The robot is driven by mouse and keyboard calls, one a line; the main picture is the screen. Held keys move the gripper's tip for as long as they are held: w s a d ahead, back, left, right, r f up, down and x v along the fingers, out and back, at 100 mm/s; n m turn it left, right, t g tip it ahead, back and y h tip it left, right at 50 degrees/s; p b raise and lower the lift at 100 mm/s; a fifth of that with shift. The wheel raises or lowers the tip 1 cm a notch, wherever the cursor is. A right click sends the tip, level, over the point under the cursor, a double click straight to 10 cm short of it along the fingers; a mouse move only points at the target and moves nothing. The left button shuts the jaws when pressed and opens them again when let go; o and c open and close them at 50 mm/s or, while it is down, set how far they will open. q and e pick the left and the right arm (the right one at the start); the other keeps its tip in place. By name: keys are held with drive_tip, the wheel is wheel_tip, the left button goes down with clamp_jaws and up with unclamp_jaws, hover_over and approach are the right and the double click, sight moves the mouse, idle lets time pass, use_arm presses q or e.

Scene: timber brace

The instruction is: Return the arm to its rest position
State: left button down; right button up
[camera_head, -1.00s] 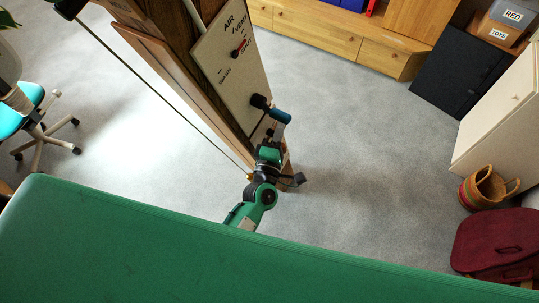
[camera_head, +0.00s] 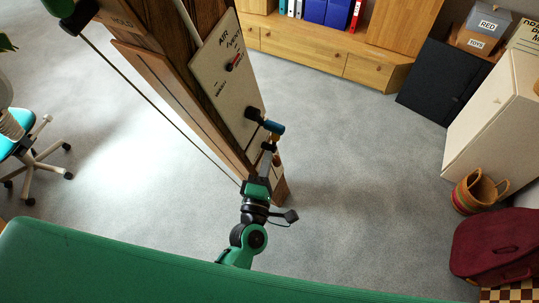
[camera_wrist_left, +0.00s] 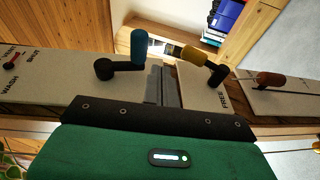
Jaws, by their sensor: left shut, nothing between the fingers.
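My left arm, green and black, rises from the bottom middle of the head view. Its gripper (camera_head: 267,160) is shut and empty, just below a blue-handled lever (camera_head: 272,127) on a pale panel (camera_head: 228,80). In the left wrist view the grey fingers (camera_wrist_left: 168,85) lie together in front of the panel. The blue handle (camera_wrist_left: 138,47) stands left of them and a yellow handle (camera_wrist_left: 187,54) right and beyond. Contact with the handles cannot be told.
The panel is on a dark timber post (camera_head: 170,45). A thin rod (camera_head: 150,95) slants beside it. A green surface (camera_head: 110,270) fills the foreground. A basket (camera_head: 478,192) and red case (camera_head: 495,245) are at right. Grey floor right of the post is clear.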

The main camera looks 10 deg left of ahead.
use_arm(q)
drive_tip(key=s, duration=0.2)
drive_tip(key=s+r, duration=0.1)
drive_tip(key=s, duration=0.1)
drive_tip(key=shift+s+a+r+b, duration=0.1)
drive_tip(key=shift+s+r+b, duration=0.1)
drive_tip(key=shift+b, duration=0.2)
use_arm(e)
drive_tip(key=shift+s+d+f, duration=0.2)
drive_tip(key=shift+s+f, duration=0.1)
drive_tip(key=shift+s, duration=0.15)
drive_tip(key=shift+s+d+f, duration=0.15)
drive_tip(key=shift+s+f, duration=0.1)
drive_tip(key=shift+s, duration=0.2)
